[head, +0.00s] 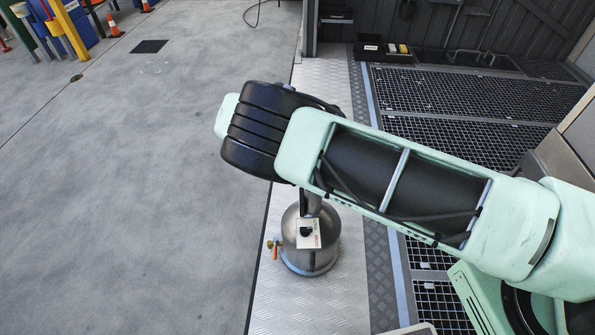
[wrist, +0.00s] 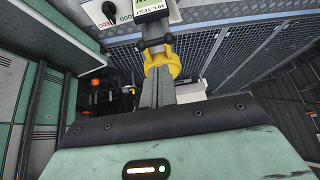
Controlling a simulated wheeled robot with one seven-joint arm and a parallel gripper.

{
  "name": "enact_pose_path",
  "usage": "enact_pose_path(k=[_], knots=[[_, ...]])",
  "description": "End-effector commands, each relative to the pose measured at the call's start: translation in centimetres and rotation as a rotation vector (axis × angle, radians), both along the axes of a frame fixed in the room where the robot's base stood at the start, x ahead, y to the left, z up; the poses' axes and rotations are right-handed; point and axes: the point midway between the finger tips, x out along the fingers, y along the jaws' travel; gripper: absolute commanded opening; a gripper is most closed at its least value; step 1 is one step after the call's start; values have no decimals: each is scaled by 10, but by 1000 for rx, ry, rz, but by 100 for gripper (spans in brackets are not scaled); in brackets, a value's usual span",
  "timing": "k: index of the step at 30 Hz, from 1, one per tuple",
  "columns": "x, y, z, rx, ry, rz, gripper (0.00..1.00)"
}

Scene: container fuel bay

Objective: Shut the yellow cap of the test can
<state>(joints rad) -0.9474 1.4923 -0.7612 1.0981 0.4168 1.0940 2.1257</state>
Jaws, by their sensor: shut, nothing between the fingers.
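The test can (head: 308,250) is a rounded metal can standing on the tread-plate strip in the head view. It carries a white label (head: 308,233) and a small orange-handled valve (head: 275,250). My arm hides its top there. In the wrist view the yellow cap (wrist: 161,61) shows at the upper middle, beside a dark neck fitting below the label (wrist: 150,8). My gripper (wrist: 160,72) is shut and empty, with its fingertips right at the yellow cap. Whether they touch it, and how far the cap stands open, I cannot tell. My gripper is hidden in the head view.
Dark metal grating (head: 455,95) lies right of the tread-plate strip (head: 325,312). A black tray (head: 383,54) with small items sits at the back. Orange cones (head: 113,25) and a yellow post (head: 66,30) stand far left.

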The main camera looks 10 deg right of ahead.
Motion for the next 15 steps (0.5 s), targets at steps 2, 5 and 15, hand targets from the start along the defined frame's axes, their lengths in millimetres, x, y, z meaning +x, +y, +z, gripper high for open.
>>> enact_pose_path(k=[2, 5, 15], knots=[[1, 4, -17, 9, -1, -1, 0], [2, 9, -25, 11, -1, -4, 0], [3, 16, -44, 12, 1, -2, 0]])
